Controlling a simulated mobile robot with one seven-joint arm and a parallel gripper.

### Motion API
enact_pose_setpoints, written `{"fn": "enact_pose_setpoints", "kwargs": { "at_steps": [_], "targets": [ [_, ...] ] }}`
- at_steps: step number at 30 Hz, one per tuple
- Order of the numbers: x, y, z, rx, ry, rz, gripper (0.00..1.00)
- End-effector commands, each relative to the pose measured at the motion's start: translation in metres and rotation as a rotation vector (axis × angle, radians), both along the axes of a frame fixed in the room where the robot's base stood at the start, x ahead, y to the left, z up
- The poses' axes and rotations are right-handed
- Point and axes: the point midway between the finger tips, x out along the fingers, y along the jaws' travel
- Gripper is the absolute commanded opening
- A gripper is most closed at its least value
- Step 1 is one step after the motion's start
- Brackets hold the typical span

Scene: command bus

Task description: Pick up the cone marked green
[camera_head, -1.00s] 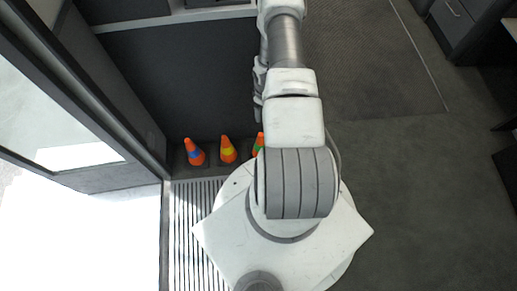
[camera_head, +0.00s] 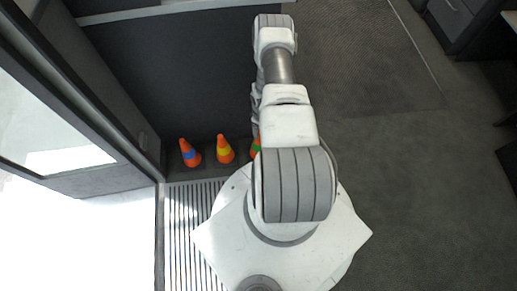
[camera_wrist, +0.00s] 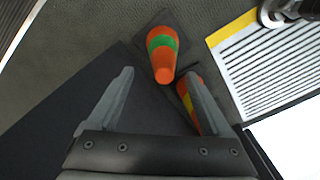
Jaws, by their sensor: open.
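The cone marked green (camera_wrist: 163,60) is orange with a green band and a dark square base. In the wrist view it lies ahead of my gripper (camera_wrist: 160,82), near the gap between the spread fingers, and nothing touches it. In the head view only a sliver of the green-banded cone (camera_head: 256,146) shows beside my arm. My gripper is open and empty; in the head view it is largely hidden by my arm. The cone with the yellow band (camera_head: 225,150) stands to its left, and in the wrist view this yellow-banded cone (camera_wrist: 187,103) is partly behind the right finger.
A cone with a blue band (camera_head: 190,154) stands at the left end of the row. A ribbed step plate (camera_wrist: 275,65) with a yellow edge lies at the right in the wrist view. Open floor (camera_head: 420,190) spreads to the right.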

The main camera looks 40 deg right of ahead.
Motion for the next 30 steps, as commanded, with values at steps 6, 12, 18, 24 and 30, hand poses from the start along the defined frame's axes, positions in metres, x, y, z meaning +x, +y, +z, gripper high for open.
{"fn": "enact_pose_setpoints", "kwargs": {
  "at_steps": [6, 12, 18, 24, 30],
  "targets": [
    [0.004, 0.01, -0.033, 0.002, 0.002, 0.001, 0.83],
    [0.004, 0.009, -0.05, 0.0, 0.0, -0.001, 0.83],
    [0.004, 0.009, -0.048, 0.0, 0.0, 0.0, 0.8],
    [0.004, 0.009, -0.048, 0.001, 0.0, 0.0, 0.44],
    [0.004, 0.009, -0.048, 0.001, 0.0, 0.0, 0.08]
  ]
}}
